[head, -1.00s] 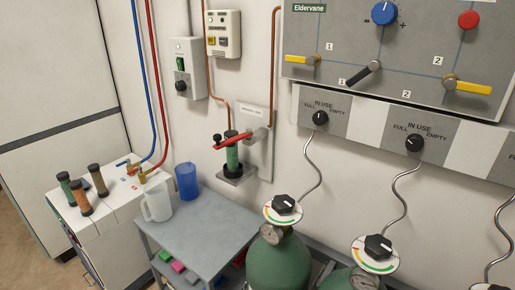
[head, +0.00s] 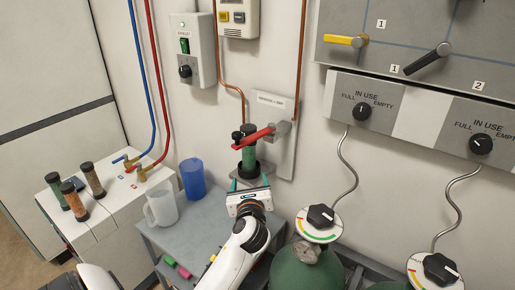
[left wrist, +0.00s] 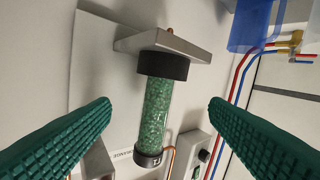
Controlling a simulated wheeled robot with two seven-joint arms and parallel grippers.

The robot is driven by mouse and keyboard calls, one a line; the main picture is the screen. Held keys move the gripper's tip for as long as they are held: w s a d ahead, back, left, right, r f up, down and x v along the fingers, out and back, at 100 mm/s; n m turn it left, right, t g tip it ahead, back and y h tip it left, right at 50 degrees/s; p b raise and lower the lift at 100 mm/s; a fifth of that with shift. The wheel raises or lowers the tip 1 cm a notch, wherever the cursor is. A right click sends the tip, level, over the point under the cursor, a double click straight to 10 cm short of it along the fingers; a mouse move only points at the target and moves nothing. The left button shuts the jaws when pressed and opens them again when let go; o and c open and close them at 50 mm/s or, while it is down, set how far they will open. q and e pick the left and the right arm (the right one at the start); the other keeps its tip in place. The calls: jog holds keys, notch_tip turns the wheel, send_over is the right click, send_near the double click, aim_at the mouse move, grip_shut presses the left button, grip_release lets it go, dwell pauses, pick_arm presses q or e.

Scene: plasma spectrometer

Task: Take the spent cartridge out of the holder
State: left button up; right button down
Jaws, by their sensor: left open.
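The cartridge (head: 248,157), a clear tube of green granules with black end caps, stands upright in the wall holder (head: 275,155). A red lever (head: 253,137) lies across its upper end. In the left wrist view the cartridge (left wrist: 157,105) appears upside down, with its base cap against the grey holder shelf (left wrist: 178,43). My left gripper (head: 249,187) is open, low in front of the holder. Its two green ridged fingers (left wrist: 160,115) show one on each side of the cartridge with gaps, holding nothing. My right gripper is out of view.
A grey cart (head: 195,225) below the holder carries a clear jug (head: 160,206) and a blue cup (head: 193,178). Several cartridges stand on the white cabinet (head: 115,205) at left. Green gas cylinders (head: 308,270) stand at lower right, close to my left arm.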

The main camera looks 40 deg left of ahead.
aim_at(247, 154)
pick_arm(q)
jog(key=shift+m+t+y, duration=0.3)
jog(key=shift+m+y, duration=0.2)
jog(key=shift+m, duration=0.4)
jog(key=w+a+r, duration=0.2)
jog(key=w+a, duration=0.1)
jog(key=w+a+r, duration=0.1)
jog(key=w+a, duration=0.1)
jog(key=shift+a+r, duration=0.1)
jog(key=shift+r, duration=0.1)
jog(key=shift+w+d+x, duration=0.1)
jog(key=shift+x, duration=1.4)
jog(key=shift+w+d+x, duration=0.1)
jog(key=shift+x, duration=1.35)
jog(key=shift+c, duration=0.5)
jog(key=c, duration=1.2)
